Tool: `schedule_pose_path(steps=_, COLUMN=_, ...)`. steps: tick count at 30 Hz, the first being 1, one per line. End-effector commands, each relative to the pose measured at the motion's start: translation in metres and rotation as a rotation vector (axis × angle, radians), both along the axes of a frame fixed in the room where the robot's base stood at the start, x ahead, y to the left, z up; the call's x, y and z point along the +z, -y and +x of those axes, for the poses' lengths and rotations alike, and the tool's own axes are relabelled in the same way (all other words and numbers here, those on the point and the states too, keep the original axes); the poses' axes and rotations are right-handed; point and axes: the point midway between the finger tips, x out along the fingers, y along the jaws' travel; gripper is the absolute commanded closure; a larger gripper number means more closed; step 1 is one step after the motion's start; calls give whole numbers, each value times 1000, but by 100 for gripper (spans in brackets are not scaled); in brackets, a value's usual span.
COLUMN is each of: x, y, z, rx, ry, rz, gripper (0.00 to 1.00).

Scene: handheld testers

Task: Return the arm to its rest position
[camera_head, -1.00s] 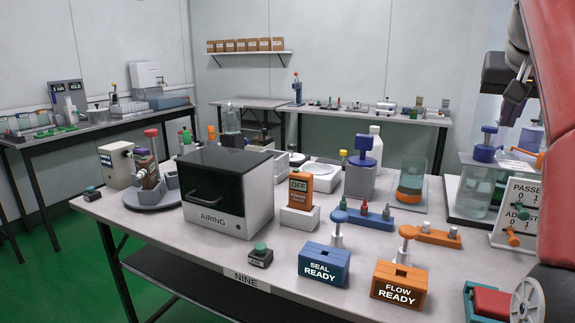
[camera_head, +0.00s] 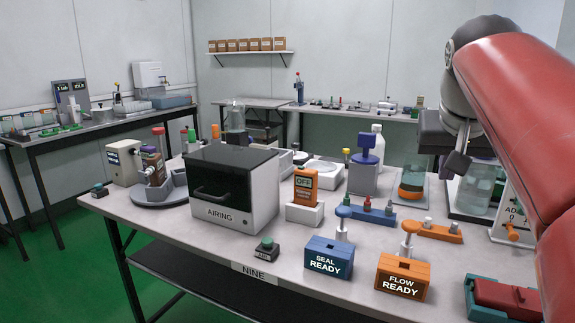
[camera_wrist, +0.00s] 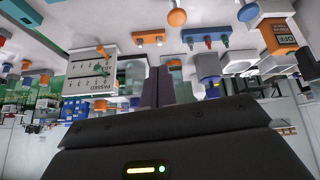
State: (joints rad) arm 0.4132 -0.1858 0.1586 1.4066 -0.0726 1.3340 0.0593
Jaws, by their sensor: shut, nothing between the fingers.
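My gripper (camera_head: 457,160) hangs from my red arm above the back right part of the bench (camera_head: 262,248) in the head view. It stands apart from the things below it and holds nothing. In the wrist view, which is turned upside down, the dark fingers of my gripper (camera_wrist: 163,88) stand close together in the middle. The red arm hides much of the right side of the bench.
A glass jar (camera_head: 476,190) is close by my gripper. Free room lies above the bench's middle.

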Motion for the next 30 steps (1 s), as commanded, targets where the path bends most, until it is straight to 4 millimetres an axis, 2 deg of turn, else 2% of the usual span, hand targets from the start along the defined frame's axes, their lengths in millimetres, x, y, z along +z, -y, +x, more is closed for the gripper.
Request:
schedule_pose_path(steps=1, x=-18, y=-17, z=-13, rx=35, ry=-10, rz=-1, gripper=100)
schedule_pose_path(steps=6, x=-89, y=-55, z=-57, rx=136, ry=-36, rz=12, gripper=100)
schedule_pose_path(steps=12, x=-182, y=-87, z=-115, rx=246, ry=-62, rz=44, gripper=100)
schedule_pose_path(steps=16, x=-230, y=-98, z=-144, rx=296, ry=-75, rz=66, gripper=100)
schedule_pose_path(steps=18, x=-247, y=-101, z=-155, rx=313, ry=-80, rz=73, gripper=100)
schedule_pose_path(steps=21, x=-260, y=-104, z=-162, rx=326, ry=-83, rz=79, gripper=100)
schedule_pose_path(steps=30, x=-264, y=-104, z=-164, rx=329, ry=-86, rz=80, gripper=100)
